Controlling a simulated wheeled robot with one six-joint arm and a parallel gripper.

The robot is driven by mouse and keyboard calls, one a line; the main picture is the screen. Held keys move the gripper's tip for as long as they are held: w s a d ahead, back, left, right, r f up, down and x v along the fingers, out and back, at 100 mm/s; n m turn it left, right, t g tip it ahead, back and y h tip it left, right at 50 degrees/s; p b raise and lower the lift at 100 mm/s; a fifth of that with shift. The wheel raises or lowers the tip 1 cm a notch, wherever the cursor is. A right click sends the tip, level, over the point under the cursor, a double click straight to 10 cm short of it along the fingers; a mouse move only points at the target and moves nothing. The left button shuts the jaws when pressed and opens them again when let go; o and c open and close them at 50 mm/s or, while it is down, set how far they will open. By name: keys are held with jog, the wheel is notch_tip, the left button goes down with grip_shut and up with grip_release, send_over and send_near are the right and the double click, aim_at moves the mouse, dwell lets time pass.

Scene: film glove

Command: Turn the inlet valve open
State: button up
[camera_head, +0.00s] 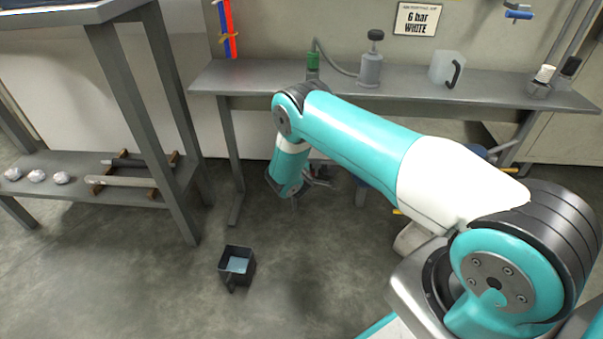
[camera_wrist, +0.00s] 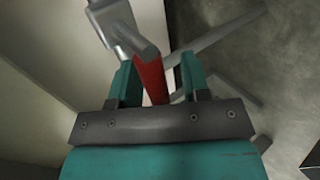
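In the wrist view a red bar-like handle (camera_wrist: 152,82) joins a grey metal piece (camera_wrist: 122,27). It looks like a valve lever, but I cannot tell for sure that it is the inlet valve's. My gripper (camera_wrist: 156,60) is open, its two teal fingers on either side of the red handle. A narrow gap shows at the right finger; the left finger is close to the handle, and contact there is unclear. In the head view my gripper is mostly hidden behind my arm, below the bench. No red handle shows there.
A grey bench (camera_head: 265,80) carries a green-capped item (camera_head: 313,62), a grey canister (camera_head: 371,68) and a clear jug (camera_head: 446,66). A blue-handled fitting (camera_head: 518,14) is on the wall. A dark open box (camera_head: 237,264) stands on the floor. A shelved table (camera_head: 85,187) is at left.

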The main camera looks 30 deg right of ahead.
jog(key=shift+a, duration=0.1)
jog(key=p+v, duration=0.7)
jog(key=v, duration=1)
jog(key=shift+s, duration=0.2)
jog(key=s+a+r+m+g+y, duration=0.2)
jog(key=a+r+m+g, duration=0.15)
jog(key=r, duration=0.65)
jog(key=s+a+r+m+g+y, duration=0.2)
jog(key=a+r+m, duration=0.2)
jog(key=r, duration=0.6)
jog(key=s+a+r+n+g+y, duration=0.2)
jog(key=s+a+r+y, duration=0.1)
jog(key=s+r, duration=0.75)
jog(key=s+a+r+n+g+y, duration=0.15)
jog(key=s+a+r+y, duration=0.25)
jog(key=s+r, duration=0.65)
notch_tip(320, 180, up, 34)
jog(key=s+p, duration=0.2)
jog(key=p, duration=3.3)
jog(key=shift+s+f, duration=0.25)
jog(key=shift+s, duration=0.05)
